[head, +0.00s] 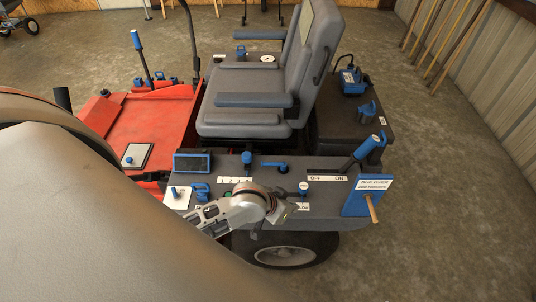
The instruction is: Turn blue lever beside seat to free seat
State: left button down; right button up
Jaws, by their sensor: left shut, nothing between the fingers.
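The grey seat (245,102) stands upright on the machine, with blue-edged armrests. A flat blue lever (272,164) lies on the dark side panel (330,205) just beside the seat's near side. An upright blue knob (247,159) stands left of it, behind a number strip. A larger blue-gripped lever (365,149) leans by an OFF/ON label farther right. My left gripper (203,216) is over the panel's front-left edge, below and left of the flat lever and apart from it. It is shut and empty. My arm hides part of the panel. My right gripper is not in view.
A blue sign box (369,194) with a protruding wooden peg stands at the panel's right end. Blue fittings (200,191) crowd the panel's left end. A red deck (148,118) lies left of the seat. Wooden poles lean on the right wall. Concrete floor (450,210) is clear at right.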

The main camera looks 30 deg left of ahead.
pick_arm(q)
jog(key=shift+n+g+y, duration=0.5)
jog(key=shift+n+g, duration=0.1)
jog(key=shift+n, duration=0.2)
jog(key=w, duration=0.1)
jog(key=w+a+r, duration=0.1)
jog(key=w, duration=0.1)
jog(key=w+a+r, duration=0.1)
jog(key=w, duration=0.1)
jog(key=shift+a+p, duration=0.25)
jog(key=shift+p, duration=0.15)
jog(key=w+a+r+n+g+y, duration=0.1)
jog(key=w+a+r+n, duration=0.1)
jog(key=a, duration=0.3)
jog(key=w+a+r+n+y, duration=0.1)
jog(key=w+a+r+n, duration=0.1)
jog(key=w+a+r, duration=0.1)
jog(key=w+a+r+n+g+y+p, duration=0.1)
jog(key=w+a+r+n, duration=0.2)
jog(key=a, duration=0.4)
jog(key=shift+w+a+g+y, duration=0.25)
jog(key=shift+w+g+y, duration=0.05)
jog(key=shift+w, duration=0.2)
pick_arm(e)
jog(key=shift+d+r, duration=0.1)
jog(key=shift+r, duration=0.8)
